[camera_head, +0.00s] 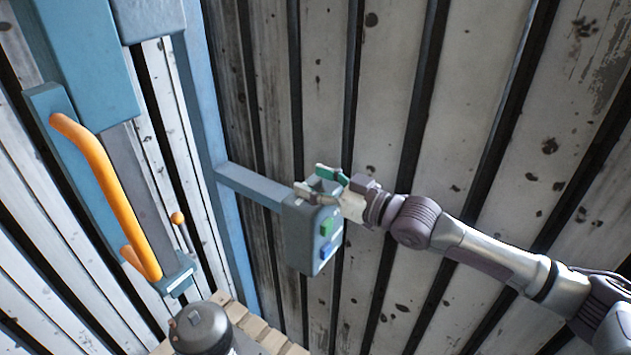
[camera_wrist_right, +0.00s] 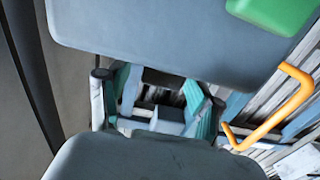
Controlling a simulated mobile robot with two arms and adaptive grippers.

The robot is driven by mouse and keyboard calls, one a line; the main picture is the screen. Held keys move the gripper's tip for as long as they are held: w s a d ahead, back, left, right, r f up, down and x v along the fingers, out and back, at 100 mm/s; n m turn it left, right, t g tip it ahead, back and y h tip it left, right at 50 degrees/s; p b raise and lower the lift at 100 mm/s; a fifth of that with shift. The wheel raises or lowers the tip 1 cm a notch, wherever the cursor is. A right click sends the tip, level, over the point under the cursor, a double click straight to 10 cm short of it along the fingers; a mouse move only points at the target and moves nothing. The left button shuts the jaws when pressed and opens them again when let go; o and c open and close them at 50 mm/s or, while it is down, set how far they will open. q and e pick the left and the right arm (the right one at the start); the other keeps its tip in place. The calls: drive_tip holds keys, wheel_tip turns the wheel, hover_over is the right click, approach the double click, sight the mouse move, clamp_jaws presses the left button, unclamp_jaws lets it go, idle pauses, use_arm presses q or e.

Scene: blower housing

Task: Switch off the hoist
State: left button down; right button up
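The grey-blue control box (camera_head: 303,240) hangs at the end of a horizontal bar. Its face carries a green button (camera_head: 326,226) above a blue button (camera_head: 326,250). My right gripper (camera_head: 318,181) is at the box's upper end, above the green button. In the right wrist view its teal-padded fingers (camera_wrist_right: 165,105) stand apart with nothing seen held between them. That view shows the box (camera_wrist_right: 150,35) close up, with part of the green button (camera_wrist_right: 275,12). I cannot tell whether the fingers touch the box. My left gripper is not in view.
A blue frame (camera_head: 85,60) with an orange handle (camera_head: 105,180) stands at the left. A dark cylinder (camera_head: 202,328) stands at the bottom by wooden slats (camera_head: 255,328). A corrugated wall (camera_head: 480,80) is behind.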

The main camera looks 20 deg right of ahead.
drive_tip(key=v, duration=1.2)
idle(0.5)
